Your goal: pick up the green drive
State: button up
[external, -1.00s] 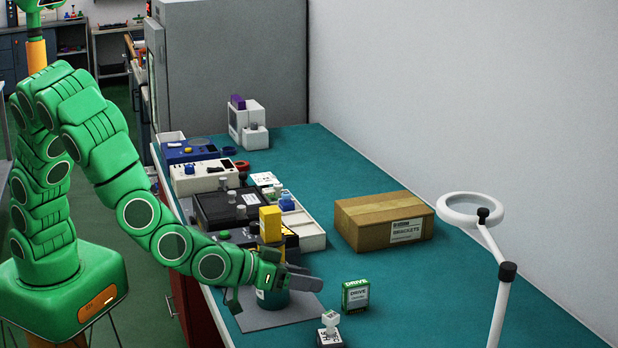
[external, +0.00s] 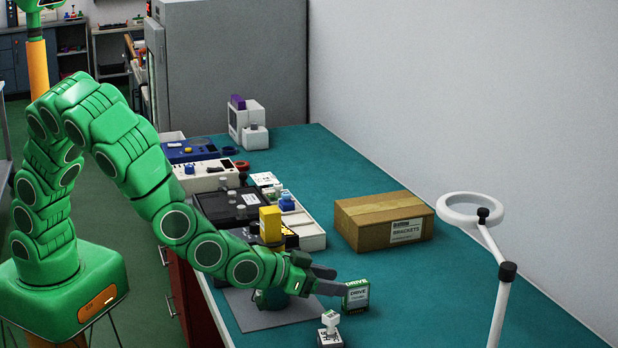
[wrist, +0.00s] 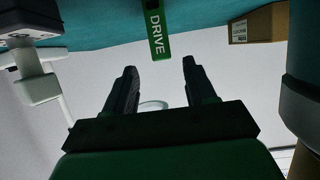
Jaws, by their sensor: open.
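The green drive (external: 356,295) stands upright on the teal bench, a small green and white block with a label. In the wrist view its green edge marked DRIVE (wrist: 157,32) shows at the top, between the lines of the two fingers and nearer the left one. My gripper (external: 330,280) is open and empty, its fingers pointing at the drive from the left. In the wrist view the fingertips (wrist: 158,68) are apart with a clear gap; the drive appears just beyond them. In the external view the fingertips reach or overlap the drive's left edge; contact is unclear.
A small white and dark stamp-like object (external: 330,330) stands close in front of the drive. A cardboard box (external: 375,225) sits behind it. A white ring lamp (external: 470,212) on an arm is to the right. A grey mat (external: 262,312) lies below my wrist. The bench right of the drive is clear.

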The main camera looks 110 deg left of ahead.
aim_at(350, 283)
jog(key=shift+x, duration=2.65)
jog(key=shift+s+a+f, duration=0.1)
jog(key=shift+s, duration=0.05)
grip_shut()
